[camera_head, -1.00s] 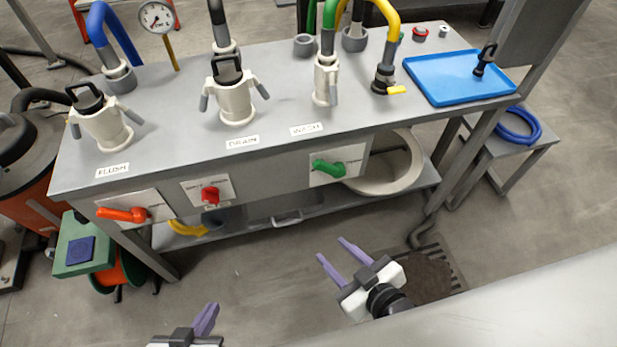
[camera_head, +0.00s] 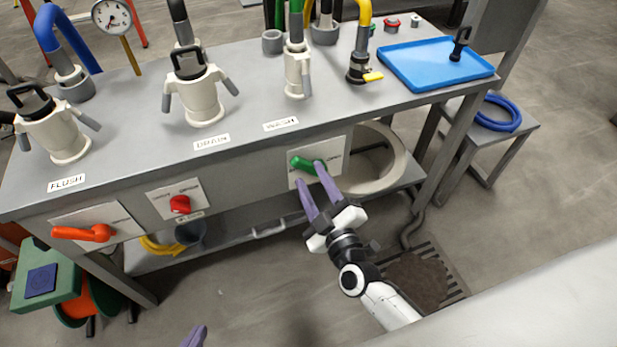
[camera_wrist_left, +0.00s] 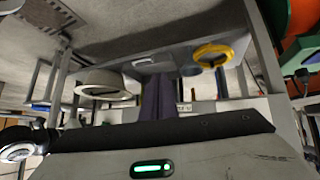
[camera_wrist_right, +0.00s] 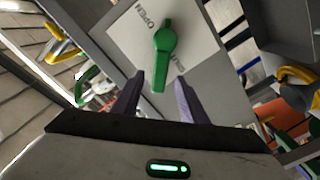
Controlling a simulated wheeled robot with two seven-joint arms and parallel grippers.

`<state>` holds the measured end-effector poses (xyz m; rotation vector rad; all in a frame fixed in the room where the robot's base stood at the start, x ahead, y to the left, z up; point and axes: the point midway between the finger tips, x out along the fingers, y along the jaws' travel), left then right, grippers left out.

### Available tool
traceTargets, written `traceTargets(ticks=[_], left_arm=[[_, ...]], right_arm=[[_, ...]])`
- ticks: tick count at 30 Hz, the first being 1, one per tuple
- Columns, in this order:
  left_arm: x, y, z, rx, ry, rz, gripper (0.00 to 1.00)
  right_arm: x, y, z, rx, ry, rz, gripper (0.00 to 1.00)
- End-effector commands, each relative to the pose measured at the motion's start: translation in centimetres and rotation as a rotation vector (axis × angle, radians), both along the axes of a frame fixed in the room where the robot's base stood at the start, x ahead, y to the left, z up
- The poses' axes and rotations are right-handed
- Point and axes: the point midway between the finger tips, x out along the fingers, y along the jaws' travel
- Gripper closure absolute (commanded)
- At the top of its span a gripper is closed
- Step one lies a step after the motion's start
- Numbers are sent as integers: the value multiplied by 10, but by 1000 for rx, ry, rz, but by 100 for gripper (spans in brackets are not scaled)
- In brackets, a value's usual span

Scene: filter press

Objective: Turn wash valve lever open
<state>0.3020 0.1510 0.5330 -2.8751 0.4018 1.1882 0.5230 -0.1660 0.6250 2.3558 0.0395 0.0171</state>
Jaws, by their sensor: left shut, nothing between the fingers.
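The green wash valve lever (camera_head: 303,164) is on a white plate (camera_head: 334,160) on the bench front, below the WASH label (camera_head: 281,124). In the right wrist view the lever (camera_wrist_right: 163,55) points toward my gripper, and the plate reads OPEN at one side. My right gripper (camera_head: 313,178) is open in front of the lever, its purple fingers spread; in the right wrist view the lever tip lies between the fingers (camera_wrist_right: 155,98). I cannot tell whether they touch it. My left gripper (camera_head: 196,337) is shut and empty at the bottom edge, away from the bench.
On the same front are a red drain knob (camera_head: 180,204) and an orange-red flush lever (camera_head: 82,233). White couplings with hoses and a blue tray (camera_head: 436,64) stand on the bench top.

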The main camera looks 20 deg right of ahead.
Motion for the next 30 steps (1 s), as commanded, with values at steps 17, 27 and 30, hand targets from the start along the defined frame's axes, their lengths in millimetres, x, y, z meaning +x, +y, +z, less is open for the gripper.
traceTargets(ticks=[17, 27, 30], left_arm=[[3, -1, 0, -15, -19, 8, 100], [3, -1, 0, -15, -19, 8, 100], [3, -1, 0, -15, -19, 8, 100]], right_arm=[[26, 1, 0, 0, 1, 0, 66], [26, 1, 0, -1, 1, 0, 100], [26, 1, 0, 2, 1, 0, 100]])
